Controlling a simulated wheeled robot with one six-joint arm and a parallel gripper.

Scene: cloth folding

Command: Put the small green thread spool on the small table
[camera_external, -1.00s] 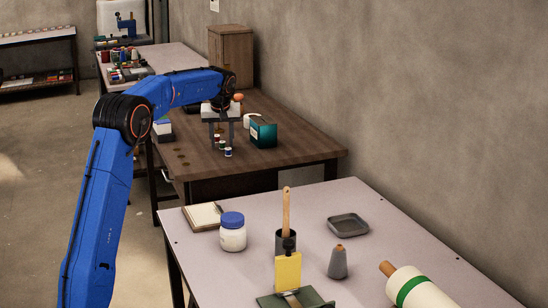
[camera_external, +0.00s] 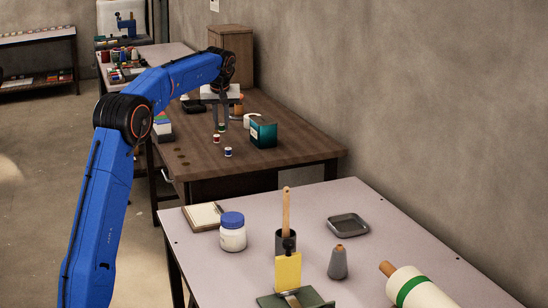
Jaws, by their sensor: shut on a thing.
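My gripper (camera_external: 219,126) points down over the left half of the brown wooden table (camera_external: 285,157). It is shut on a small spool (camera_external: 222,128), which shows as a tiny green and white piece at the fingertips, partly hidden by them. A red and white spool (camera_external: 216,139) stands on the brown table just below and left of the gripper. A blue and white spool (camera_external: 228,152) stands nearer the camera on the same table. I cannot tell which table is the small one.
The brown table's front is mostly clear. The pale near table (camera_external: 400,247) holds a jar and tools. Another table behind holds several spools.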

